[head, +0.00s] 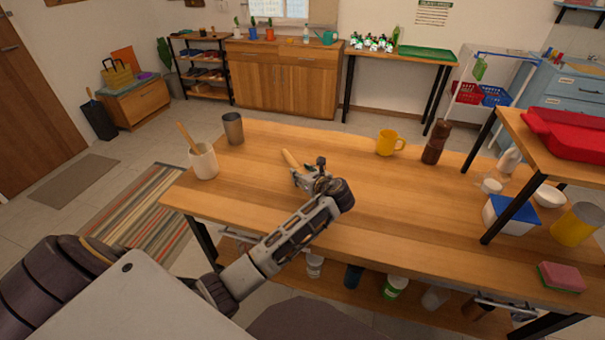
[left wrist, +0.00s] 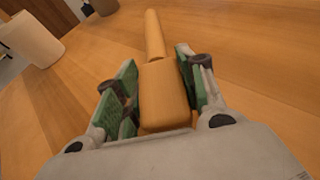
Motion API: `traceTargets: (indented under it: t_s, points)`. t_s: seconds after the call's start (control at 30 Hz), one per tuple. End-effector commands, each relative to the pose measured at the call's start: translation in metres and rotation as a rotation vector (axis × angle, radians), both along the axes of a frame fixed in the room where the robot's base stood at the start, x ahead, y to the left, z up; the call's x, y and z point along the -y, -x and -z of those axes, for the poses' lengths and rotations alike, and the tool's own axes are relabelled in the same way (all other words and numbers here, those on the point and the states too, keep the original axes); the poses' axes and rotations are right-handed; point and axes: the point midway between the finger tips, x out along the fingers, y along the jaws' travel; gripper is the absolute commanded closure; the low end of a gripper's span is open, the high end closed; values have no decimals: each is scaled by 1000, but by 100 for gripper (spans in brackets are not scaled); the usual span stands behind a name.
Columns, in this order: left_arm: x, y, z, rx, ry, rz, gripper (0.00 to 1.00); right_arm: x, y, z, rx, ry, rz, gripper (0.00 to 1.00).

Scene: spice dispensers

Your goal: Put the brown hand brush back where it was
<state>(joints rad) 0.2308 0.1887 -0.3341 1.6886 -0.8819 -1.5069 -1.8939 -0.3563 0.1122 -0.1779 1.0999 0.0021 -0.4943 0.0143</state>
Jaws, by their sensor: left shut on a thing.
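The brown hand brush (left wrist: 164,95) lies between the green pads of my left gripper (left wrist: 158,92) in the left wrist view. Its wide block is between the fingers and its slim handle points away from the wrist. In the head view my left gripper (head: 303,178) is over the middle-left of the wooden table, shut on the brush. Only the brush's light handle (head: 290,159) shows there, pointing to the back left. The bristles are hidden. I cannot tell whether the brush touches the table. My right gripper is not in view.
A white crock (head: 203,163) with a wooden utensil and a grey tumbler (head: 233,129) stand left of the brush. A yellow mug (head: 387,143) and brown grinder (head: 436,142) stand back right. A raised shelf (head: 545,148) is at right. The table's middle (head: 400,205) is clear.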

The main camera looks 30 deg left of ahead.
Motion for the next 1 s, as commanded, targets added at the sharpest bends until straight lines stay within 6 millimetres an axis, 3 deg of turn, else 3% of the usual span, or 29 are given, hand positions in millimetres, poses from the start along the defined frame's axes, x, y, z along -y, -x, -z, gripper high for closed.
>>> traceTargets:
  t_s: [0.03,0.23,0.67,1.0]
  points:
    - [0,0,0,1,-1,0,59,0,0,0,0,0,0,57]
    - [0,0,0,0,0,0,35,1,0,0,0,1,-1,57]
    - [2,1,0,0,0,0,35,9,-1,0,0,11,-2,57]
    - [27,16,-12,1,2,1,35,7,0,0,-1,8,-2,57]
